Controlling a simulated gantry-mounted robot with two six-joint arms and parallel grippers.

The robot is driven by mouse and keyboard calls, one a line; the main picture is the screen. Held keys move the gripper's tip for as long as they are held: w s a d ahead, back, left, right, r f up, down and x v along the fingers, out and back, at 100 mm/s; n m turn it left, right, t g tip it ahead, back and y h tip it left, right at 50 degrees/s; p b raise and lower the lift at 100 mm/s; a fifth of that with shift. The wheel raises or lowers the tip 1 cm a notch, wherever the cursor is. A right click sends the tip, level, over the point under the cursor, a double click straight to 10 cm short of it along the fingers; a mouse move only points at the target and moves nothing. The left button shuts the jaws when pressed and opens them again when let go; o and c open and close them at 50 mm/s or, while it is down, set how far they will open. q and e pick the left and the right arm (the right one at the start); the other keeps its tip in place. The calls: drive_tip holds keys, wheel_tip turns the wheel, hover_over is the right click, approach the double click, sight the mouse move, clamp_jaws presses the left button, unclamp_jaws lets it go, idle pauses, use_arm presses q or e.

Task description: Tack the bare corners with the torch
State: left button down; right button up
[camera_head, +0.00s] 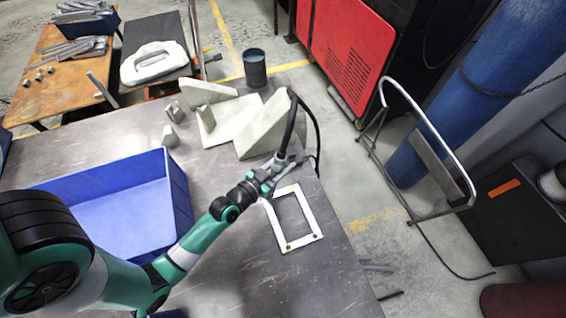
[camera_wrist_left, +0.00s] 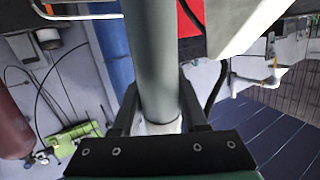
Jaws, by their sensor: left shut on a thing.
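A pale rectangular frame (camera_head: 309,212) lies flat on the steel table near its right edge. Small dark and orange marks show at its two near corners; its far left corner is partly behind my gripper. My left gripper (camera_head: 272,170) is shut on the torch (camera_head: 283,157), just beyond the frame's far end. The torch's black hose rises from the grip and loops down to the right. In the left wrist view the torch (camera_wrist_left: 153,60) is a thick grey-green cylinder between the fingers. I cannot tell whether its tip touches the frame. My right gripper is not in view.
A blue bin (camera_head: 95,170) stands at the left on the table. Pale angled brackets (camera_head: 270,125) and a dark cup (camera_head: 255,68) stand at the back. A metal cart (camera_head: 430,130) and blue cylinder (camera_head: 500,70) are right of the table.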

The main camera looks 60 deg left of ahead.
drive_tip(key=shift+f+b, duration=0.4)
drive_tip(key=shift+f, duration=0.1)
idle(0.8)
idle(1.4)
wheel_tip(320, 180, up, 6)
drive_tip(key=p, duration=0.5)
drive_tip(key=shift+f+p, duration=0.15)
drive_tip(key=shift+p, duration=0.2)
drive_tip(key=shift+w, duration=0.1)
